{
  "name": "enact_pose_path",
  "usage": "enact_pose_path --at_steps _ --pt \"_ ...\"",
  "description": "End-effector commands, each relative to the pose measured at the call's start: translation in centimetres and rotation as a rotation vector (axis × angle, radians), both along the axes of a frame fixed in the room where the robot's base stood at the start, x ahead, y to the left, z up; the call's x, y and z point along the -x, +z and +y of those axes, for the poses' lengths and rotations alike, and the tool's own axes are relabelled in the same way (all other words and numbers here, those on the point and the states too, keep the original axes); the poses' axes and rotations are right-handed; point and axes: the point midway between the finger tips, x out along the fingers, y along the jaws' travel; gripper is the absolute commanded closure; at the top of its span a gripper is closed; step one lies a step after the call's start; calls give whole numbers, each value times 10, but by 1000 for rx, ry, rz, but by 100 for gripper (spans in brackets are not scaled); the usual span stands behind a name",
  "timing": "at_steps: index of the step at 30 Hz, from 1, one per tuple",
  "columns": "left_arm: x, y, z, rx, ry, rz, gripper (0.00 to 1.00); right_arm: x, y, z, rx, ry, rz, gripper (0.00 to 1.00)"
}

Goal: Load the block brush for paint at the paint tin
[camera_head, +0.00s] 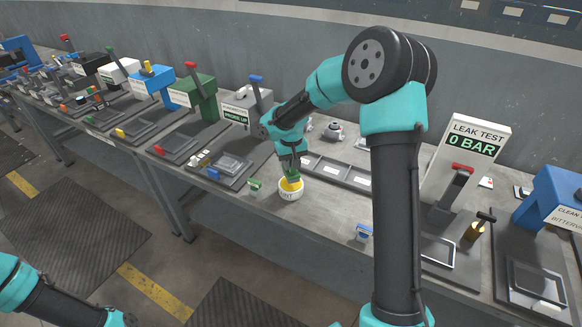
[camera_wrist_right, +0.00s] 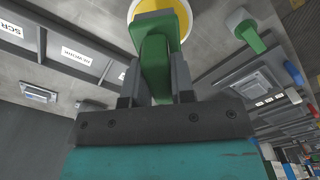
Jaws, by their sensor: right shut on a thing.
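The paint tin (camera_head: 290,193) is a small white round pot with yellow paint inside, standing near the front edge of the bench. My right gripper (camera_head: 290,164) is over it, pointing down, shut on a green block brush (camera_head: 293,175). The brush's lower end is at the tin's mouth; I cannot tell whether it touches the paint. In the right wrist view the green brush (camera_wrist_right: 158,48) sits between the two fingers, with the yellow tin (camera_wrist_right: 146,8) behind its far end. My left gripper is out of the picture; only part of its arm shows at bottom left.
A small green-and-white piece (camera_head: 255,184) stands just left of the tin. A blue piece (camera_head: 364,232) lies near the front edge to the right. Flat labelled trays (camera_head: 335,172) lie behind the tin. A leak test panel (camera_head: 469,150) stands at right.

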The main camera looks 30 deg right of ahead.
Motion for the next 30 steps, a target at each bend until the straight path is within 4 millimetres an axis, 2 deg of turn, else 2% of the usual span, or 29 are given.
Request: enact_pose_path --at_steps 16,30 --pt "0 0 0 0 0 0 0 0 34 0 0 0 -2 96" --pt "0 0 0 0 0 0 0 0 36 0 0 0 -1 96"
